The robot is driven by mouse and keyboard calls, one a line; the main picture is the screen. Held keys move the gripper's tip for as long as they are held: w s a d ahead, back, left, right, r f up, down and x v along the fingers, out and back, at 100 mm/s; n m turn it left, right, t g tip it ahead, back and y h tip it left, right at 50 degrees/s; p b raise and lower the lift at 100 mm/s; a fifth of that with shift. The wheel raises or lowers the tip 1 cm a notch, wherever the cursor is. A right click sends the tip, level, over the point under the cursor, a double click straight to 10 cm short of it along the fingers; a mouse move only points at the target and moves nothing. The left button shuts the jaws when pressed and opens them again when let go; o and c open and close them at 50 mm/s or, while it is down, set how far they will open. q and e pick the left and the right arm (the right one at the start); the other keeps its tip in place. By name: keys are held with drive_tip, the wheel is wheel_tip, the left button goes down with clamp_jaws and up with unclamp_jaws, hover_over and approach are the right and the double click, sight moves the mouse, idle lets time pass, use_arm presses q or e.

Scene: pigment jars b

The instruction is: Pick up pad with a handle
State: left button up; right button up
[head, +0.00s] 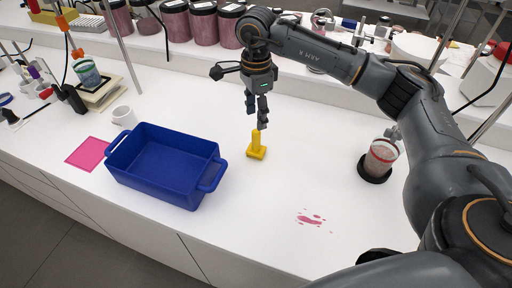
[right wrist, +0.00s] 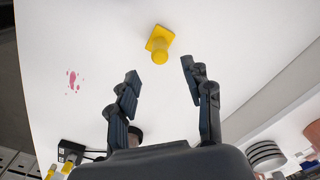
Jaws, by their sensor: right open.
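The yellow pad with an upright handle (head: 256,147) stands on the white bench, right of the blue tray. It also shows in the right wrist view (right wrist: 160,44), beyond and between the fingertips. My right gripper (head: 257,115) points down just above the handle, open and empty. Its two spread fingers show in the right wrist view (right wrist: 161,76), with the pad apart from them. My left gripper is in neither view.
A blue tray (head: 218,172) stands left of the pad, a pink mat (head: 87,153) and white cup (head: 124,116) beyond it. A pink spill (head: 312,219) lies at the front right. A red-rimmed jar (head: 381,158) stands on a black base at right. Bench around the pad is clear.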

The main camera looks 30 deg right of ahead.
sight(256, 131)
wheel_tip(256, 131, down, 4)
drive_tip(key=shift+f+p, duration=0.25)
drive_tip(key=shift+p, duration=0.25)
drive_tip(key=shift+f, duration=0.35)
drive_tip(key=shift+f+p, duration=0.5)
drive_tip(key=shift+f, duration=0.05)
wheel_tip(256, 131, down, 4)
drive_tip(key=shift+a+r+p, duration=0.1)
drive_tip(key=shift+r+p, duration=0.05)
drive_tip(key=shift+p, duration=0.7)
drive_tip(key=shift+f, duration=0.4)
drive_tip(key=shift+c, duration=0.4)
clamp_jaws()
